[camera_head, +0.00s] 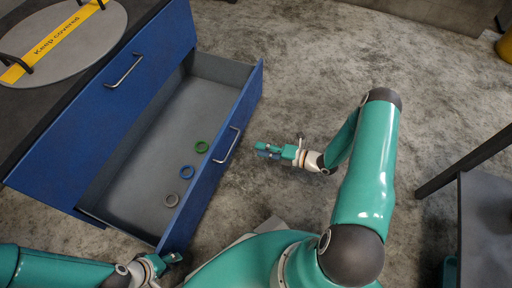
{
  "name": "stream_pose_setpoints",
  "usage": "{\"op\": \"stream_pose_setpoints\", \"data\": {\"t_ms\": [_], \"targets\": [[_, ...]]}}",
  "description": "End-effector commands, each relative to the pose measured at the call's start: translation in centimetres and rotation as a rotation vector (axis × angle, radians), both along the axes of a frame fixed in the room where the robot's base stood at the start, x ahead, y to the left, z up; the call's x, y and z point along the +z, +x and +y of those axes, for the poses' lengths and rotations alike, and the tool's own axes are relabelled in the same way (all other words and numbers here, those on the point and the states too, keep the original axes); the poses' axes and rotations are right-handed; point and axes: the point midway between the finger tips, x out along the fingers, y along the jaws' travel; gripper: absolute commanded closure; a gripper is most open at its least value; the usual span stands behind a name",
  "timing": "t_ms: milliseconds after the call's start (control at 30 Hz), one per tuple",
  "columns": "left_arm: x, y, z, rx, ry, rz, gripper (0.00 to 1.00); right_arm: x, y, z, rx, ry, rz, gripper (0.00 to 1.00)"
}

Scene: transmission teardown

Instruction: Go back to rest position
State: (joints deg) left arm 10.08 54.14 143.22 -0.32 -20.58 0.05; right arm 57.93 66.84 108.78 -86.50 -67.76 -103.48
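My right gripper (265,150) is held over the floor to the right of the open drawer, with its fingers pointing left toward the drawer's front panel. It looks apart from the drawer, and no ring shows clearly in it. The fingers are too small to tell whether they are open or shut. My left gripper (168,260) is at the bottom edge, close to the near end of the drawer front. Whether it touches the drawer, and whether it is open or shut, I cannot tell.
The blue cabinet's drawer (215,68) is pulled out. A round lid (95,45) marked "Keep covered" sits on top. A dark table (484,225) stands right.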

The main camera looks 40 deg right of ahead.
Motion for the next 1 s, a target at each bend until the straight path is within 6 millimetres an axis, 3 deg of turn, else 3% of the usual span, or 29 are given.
{"op": "stream_pose_setpoints", "data": {"t_ms": [500,633,833,1000], "targets": [[-0.1,0.0,0.0,0.000,0.000,0.000,0.60,0.0,0.0,0.0,-0.002,0.004,0.005,0.63],[-0.1,0.0,0.0,0.000,0.000,0.000,0.60,-0.1,0.8,0.8,-0.032,0.063,0.082,0.63],[0.0,0.0,0.0,0.000,0.000,0.000,0.60,-1.0,2.9,5.2,-0.205,0.350,0.479,0.63],[-0.1,0.0,0.0,0.000,0.000,0.000,0.60,-2.1,1.3,10.7,-0.502,0.664,0.962,0.63]]}}
